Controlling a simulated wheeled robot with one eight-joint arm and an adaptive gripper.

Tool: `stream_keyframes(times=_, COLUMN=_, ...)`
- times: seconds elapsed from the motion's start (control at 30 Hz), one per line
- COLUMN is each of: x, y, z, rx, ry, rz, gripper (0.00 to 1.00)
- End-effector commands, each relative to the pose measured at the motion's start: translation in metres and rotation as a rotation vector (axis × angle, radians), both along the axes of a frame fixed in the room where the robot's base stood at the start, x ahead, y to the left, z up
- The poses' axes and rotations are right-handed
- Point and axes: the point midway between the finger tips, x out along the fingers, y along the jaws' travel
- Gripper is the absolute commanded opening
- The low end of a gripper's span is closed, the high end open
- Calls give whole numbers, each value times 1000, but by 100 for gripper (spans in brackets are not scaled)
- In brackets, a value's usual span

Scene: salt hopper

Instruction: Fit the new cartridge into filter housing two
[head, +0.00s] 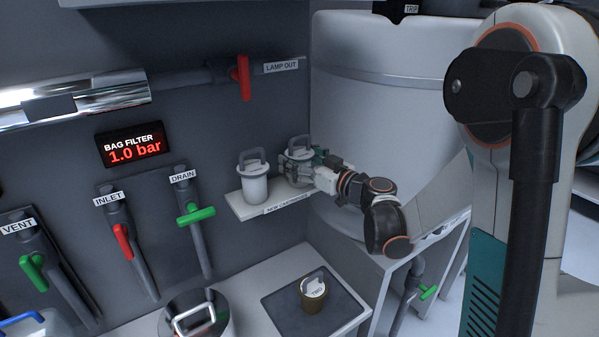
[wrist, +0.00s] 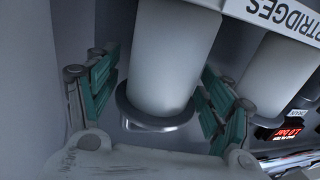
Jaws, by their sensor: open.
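Two white cylindrical cartridges with grey loop handles stand on the wall shelf labelled for new cartridges. My gripper (head: 298,168) is at the right cartridge (head: 299,145), and its fingers hide most of it in the head view. In the wrist view my gripper (wrist: 158,88) is open, with its green-padded fingers on either side of this white cartridge (wrist: 170,55) and its dark collar and handle. I cannot tell whether the pads touch it. The left cartridge (head: 255,185) stands beside it. A brown-sided round piece labelled TWO (head: 314,293) sits on a dark mat (head: 285,300) below.
The shelf (head: 240,205) juts from the wall beside a large white tank (head: 390,90). A round housing with a pale handle (head: 194,318) is at the bottom, partly cut off. Vent and drain levers are green, the inlet lever (head: 122,240) red. The bag filter display (head: 134,145) reads 1.0 bar.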

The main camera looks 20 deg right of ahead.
Motion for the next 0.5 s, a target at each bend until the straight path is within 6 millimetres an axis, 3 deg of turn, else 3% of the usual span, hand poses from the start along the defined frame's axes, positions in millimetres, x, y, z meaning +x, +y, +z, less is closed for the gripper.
stream_keyframes(times=0.23, x=1, y=1, z=0, rx=0, ry=0, rz=-1, gripper=74)
stream_keyframes(times=0.4, x=1, y=1, z=0, rx=0, ry=0, rz=0, gripper=35)
stream_keyframes(times=0.5, x=1, y=1, z=0, rx=0, ry=0, rz=-1, gripper=19)
